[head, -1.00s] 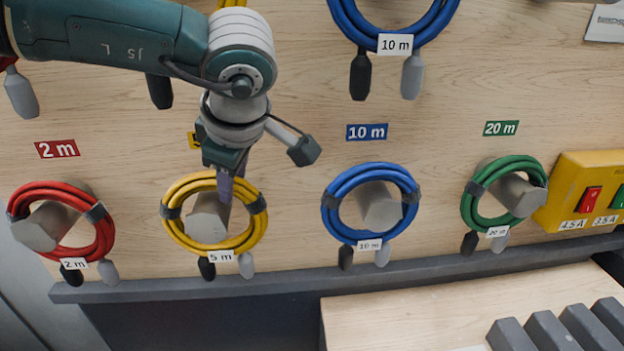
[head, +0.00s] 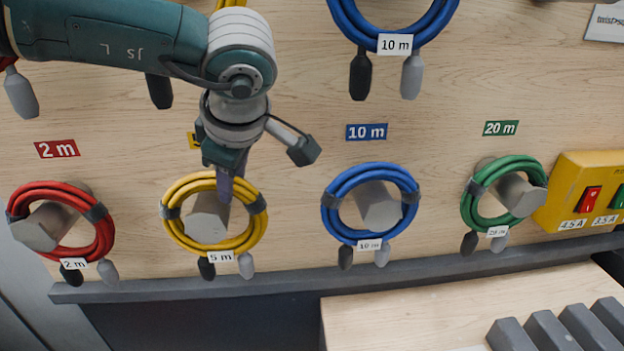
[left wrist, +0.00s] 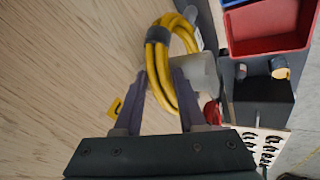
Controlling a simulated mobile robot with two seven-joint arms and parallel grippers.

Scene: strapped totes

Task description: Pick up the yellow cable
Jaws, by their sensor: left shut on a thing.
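The yellow cable (head: 182,233) is a coil with dark straps and a "5 m" tag, hanging around a grey peg (head: 207,218) on the wooden board. My left gripper (head: 226,192) reaches down to the upper part of the coil and is shut on it. In the left wrist view the yellow cable (left wrist: 188,38) passes between the two fingers of my left gripper (left wrist: 163,74), with the peg behind. The fingers hide a little of the coil. My right gripper is not in view.
A red coil (head: 102,236) hangs to the left, a blue coil (head: 330,222) and a green coil (head: 470,205) to the right. Another blue coil (head: 345,20) hangs above. A grey ledge (head: 300,282) runs below the coils. A yellow switch box (head: 570,170) is at the right.

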